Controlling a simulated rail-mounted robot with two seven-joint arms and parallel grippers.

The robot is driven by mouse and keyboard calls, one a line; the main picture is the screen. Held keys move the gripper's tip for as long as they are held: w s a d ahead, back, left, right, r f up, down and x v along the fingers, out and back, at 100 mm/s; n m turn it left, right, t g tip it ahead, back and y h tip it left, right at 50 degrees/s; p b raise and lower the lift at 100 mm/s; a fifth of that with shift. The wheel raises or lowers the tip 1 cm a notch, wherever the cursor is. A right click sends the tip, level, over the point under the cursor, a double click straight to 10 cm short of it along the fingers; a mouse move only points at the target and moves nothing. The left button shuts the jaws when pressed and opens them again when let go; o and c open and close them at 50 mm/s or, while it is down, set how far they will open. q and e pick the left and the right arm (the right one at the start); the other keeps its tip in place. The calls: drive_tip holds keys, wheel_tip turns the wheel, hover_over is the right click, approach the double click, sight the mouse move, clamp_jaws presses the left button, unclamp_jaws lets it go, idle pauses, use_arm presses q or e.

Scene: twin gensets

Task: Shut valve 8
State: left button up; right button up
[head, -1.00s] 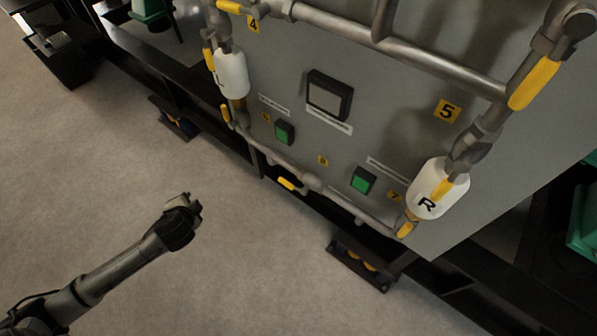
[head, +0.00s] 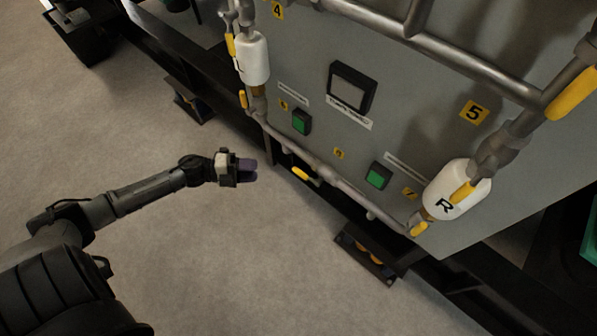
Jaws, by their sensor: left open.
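The lower pipe (head: 340,183) runs along the bottom of the grey panel. A yellow valve handle (head: 300,174) sits on it, left of the middle, lying roughly along the pipe. A small yellow tag (head: 338,153) is above that pipe; its digit is too small to read surely, so I cannot confirm it marks valve 8. My left gripper (head: 255,170) is open and empty, with dark purple fingertips. It is a short way left of the handle in the picture and apart from it. My right gripper is not in view.
White containers L (head: 253,58) and R (head: 457,189) flank the panel, with other yellow handles near them. Green buttons (head: 301,121) and (head: 377,175) and a square display (head: 350,88) are on the panel. Dark base rails lie below; open floor (head: 230,250) is in front.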

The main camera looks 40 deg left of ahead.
sight(297, 172)
use_arm(q)
drive_tip(key=shift+m+g+h, duration=0.3)
drive_tip(key=shift+m, duration=0.1)
drive_tip(key=shift+s+d+r+b+x, duration=0.1)
drive_tip(key=shift+b+x, duration=0.65)
drive_tip(key=shift+x, duration=1.55)
drive_tip(key=shift+s+d+r+b+x, duration=0.1)
drive_tip(key=shift+b+x, duration=0.7)
drive_tip(key=shift+x, duration=1.55)
drive_tip(key=shift+d+r+b+x, duration=0.1)
drive_tip(key=shift+b+x, duration=0.65)
drive_tip(key=shift+x, duration=1.55)
drive_tip(key=shift+a, duration=0.1)
drive_tip(key=c, duration=0.3)
clamp_jaws()
